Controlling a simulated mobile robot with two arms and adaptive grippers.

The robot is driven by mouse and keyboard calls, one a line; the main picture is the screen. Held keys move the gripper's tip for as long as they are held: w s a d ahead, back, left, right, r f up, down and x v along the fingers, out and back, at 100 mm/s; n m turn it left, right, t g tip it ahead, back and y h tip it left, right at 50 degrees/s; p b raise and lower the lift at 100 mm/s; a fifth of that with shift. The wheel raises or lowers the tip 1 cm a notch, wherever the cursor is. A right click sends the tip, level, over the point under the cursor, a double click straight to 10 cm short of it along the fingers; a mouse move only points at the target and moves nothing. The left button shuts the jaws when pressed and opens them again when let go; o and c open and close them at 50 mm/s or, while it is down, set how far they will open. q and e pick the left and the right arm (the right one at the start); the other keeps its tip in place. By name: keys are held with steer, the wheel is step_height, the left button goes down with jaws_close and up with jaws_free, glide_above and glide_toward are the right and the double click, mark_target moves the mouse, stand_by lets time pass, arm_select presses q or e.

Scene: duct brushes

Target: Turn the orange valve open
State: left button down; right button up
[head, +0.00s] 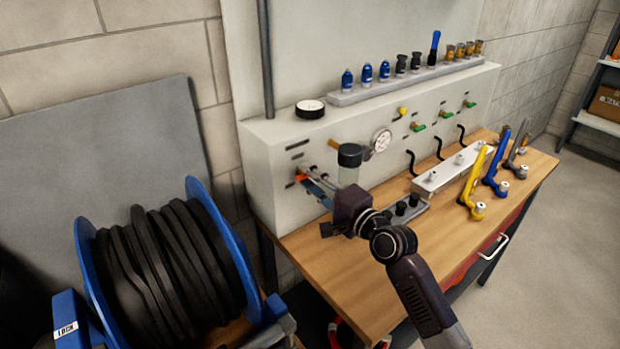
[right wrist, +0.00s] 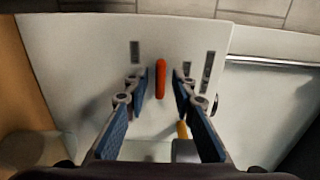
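The orange valve (head: 301,177) is a small handle on the front face of the pale wall panel, near its left end. In the right wrist view the valve handle (right wrist: 160,78) stands upright between my fingers. My right gripper (head: 314,182) reaches in from the right, with its fingertips close to the panel and partly covering the valve. In the right wrist view my right gripper (right wrist: 159,88) is open, with one blue-padded finger on each side of the handle and a visible gap on both sides. My left gripper is not in view.
A clear jar with a dark lid (head: 349,155) stands beside my right wrist. A yellow-orange lever (right wrist: 182,130) is near the right finger. A gauge (head: 382,140) sits on the panel. A hose reel (head: 170,255) stands left.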

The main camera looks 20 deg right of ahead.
steer(key=c, duration=0.5)
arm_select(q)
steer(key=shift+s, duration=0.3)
arm_select(e)
jaws_close()
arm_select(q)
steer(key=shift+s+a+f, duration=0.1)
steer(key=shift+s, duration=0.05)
arm_select(e)
steer(key=shift+f, duration=0.1)
steer(key=shift+n, duration=0.4)
steer(key=n, duration=0.2)
steer(key=shift+n, duration=0.4)
steer(key=n, duration=0.3)
steer(key=shift+n, duration=0.3)
steer(key=n, duration=0.5)
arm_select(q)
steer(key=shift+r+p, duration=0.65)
arm_select(e)
steer(key=n, duration=0.5)
steer(key=shift+a+f+n, duration=0.1)
steer(key=shift+n, duration=0.2)
